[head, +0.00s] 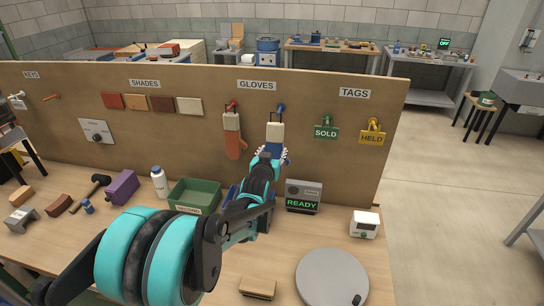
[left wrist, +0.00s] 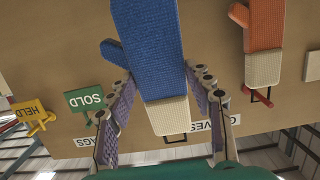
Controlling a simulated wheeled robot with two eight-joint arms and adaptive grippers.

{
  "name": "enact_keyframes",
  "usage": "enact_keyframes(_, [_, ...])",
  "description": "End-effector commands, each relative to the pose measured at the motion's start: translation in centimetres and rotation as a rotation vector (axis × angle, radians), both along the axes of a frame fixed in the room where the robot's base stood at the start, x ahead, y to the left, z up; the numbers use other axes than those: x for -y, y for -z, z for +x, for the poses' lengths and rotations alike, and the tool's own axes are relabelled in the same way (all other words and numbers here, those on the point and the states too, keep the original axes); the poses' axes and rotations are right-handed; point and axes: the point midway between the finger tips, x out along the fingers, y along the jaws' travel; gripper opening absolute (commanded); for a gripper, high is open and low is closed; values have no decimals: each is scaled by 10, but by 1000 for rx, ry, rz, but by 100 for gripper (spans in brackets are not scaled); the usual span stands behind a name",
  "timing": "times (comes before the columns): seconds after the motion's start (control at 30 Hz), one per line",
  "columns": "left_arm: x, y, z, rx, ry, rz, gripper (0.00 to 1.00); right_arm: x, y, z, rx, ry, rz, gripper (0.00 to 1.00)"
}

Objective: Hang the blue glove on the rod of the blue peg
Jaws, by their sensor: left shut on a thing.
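The blue glove (left wrist: 150,50) has a cream cuff (left wrist: 167,115) with a dark loop (left wrist: 176,139) at its end. My left gripper (left wrist: 163,100) is shut on the glove, with a finger on each side near the cuff. In the head view my left gripper (head: 271,153) is in front of the board, and the cream cuff (head: 275,132) stands upright above it, just below the blue peg (head: 281,108). The blue peg is not visible in the left wrist view. I cannot tell whether the loop is around its rod. My right gripper is not in view.
An orange glove (head: 234,144) hangs on the red peg (head: 231,106) just left. Green SOLD (head: 326,132) and yellow HELD (head: 372,137) tags hang on the board (head: 190,140) at right. A green bin (head: 194,190) and a READY box (head: 303,198) stand on the table below.

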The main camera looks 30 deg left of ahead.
Motion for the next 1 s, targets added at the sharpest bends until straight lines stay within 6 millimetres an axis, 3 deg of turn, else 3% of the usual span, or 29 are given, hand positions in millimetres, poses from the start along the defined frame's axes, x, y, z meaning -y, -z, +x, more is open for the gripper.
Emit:
enact_keyframes(0.7, [-11,4,44,0,0,0,21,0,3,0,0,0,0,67])
enact_keyframes(1.0, [-14,12,54,0,0,0,21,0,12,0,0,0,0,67])
